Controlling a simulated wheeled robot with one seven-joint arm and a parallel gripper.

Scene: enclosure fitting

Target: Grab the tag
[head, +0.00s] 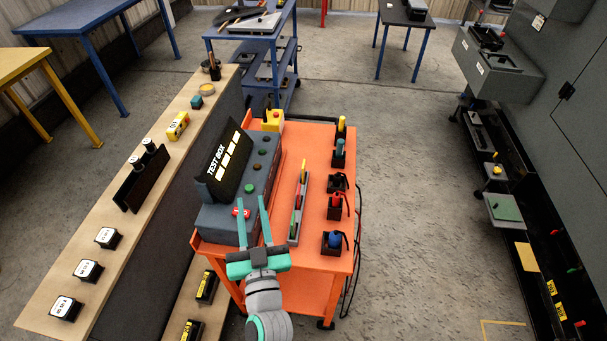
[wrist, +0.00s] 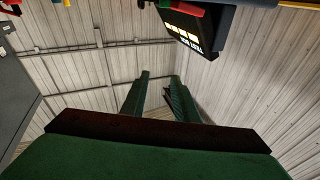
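A small red piece with white marking (head: 236,212), which may be the tag, is at the near end of the grey test box (head: 222,222), partly behind my left finger. I cannot tell for sure that it is the tag. My gripper (head: 252,198) is open, with its two green fingers apart and nothing seen between them. It is in front of or above the box's near right end. In the wrist view the fingers of my gripper (wrist: 158,88) are also apart, and the test box (wrist: 198,32) shows upside down at the top.
The orange cart (head: 312,247) carries the test box, a grey strip with coloured handles (head: 299,205) and several black holders along its right side. A wooden bench (head: 141,205) with meters stands left. Grey cabinets (head: 558,130) stand right. The floor between cart and cabinets is clear.

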